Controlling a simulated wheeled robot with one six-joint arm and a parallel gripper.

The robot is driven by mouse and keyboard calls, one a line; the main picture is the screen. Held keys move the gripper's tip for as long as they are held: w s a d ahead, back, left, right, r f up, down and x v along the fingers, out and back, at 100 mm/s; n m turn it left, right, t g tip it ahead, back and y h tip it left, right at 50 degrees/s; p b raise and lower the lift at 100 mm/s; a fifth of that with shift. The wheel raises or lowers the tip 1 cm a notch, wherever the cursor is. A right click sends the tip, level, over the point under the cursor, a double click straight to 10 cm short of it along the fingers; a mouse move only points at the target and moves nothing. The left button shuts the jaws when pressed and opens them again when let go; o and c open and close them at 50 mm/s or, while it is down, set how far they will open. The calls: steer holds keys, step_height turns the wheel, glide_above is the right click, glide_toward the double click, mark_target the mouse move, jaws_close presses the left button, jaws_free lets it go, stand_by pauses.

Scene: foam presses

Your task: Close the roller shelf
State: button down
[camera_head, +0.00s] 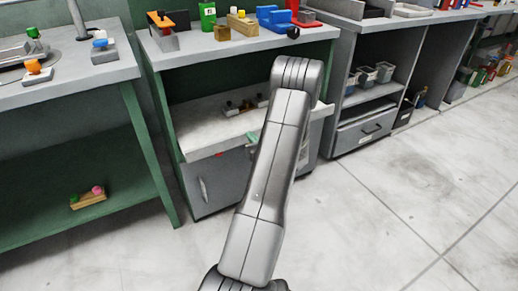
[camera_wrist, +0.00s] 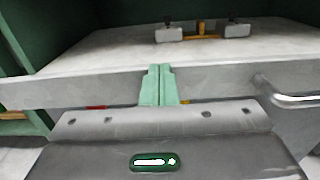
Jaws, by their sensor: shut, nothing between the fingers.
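The roller shelf (camera_head: 198,145) is a pale flat board that sticks out from the open bay of the middle workbench, above a grey cabinet. In the wrist view the shelf (camera_wrist: 100,52) fills the upper middle, its front edge running across the picture. My gripper (camera_wrist: 158,72) shows there as two pale green fingers, shut together and empty, in front of the middle of that edge. I cannot tell whether the fingertips touch it.
Small dark-and-white fixtures (camera_wrist: 202,32) stand toward the back of the shelf. Below it is the grey cabinet (camera_head: 210,185) with a handle. A green-legged bench (camera_head: 75,215) stands at left and a drawer unit (camera_head: 362,132) at right. The floor in front is clear.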

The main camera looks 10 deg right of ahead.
steer(key=b, duration=0.1)
glide_toward(243, 126)
steer(key=w+a+r, duration=0.1)
steer(key=w+a, duration=0.1)
steer(key=w+a+r, duration=0.1)
steer(key=r, duration=0.1)
steer(key=shift+w+a, duration=0.35)
steer(key=shift+w, duration=0.3)
steer(key=shift+w+r, duration=0.1)
steer(key=shift+r, duration=0.2)
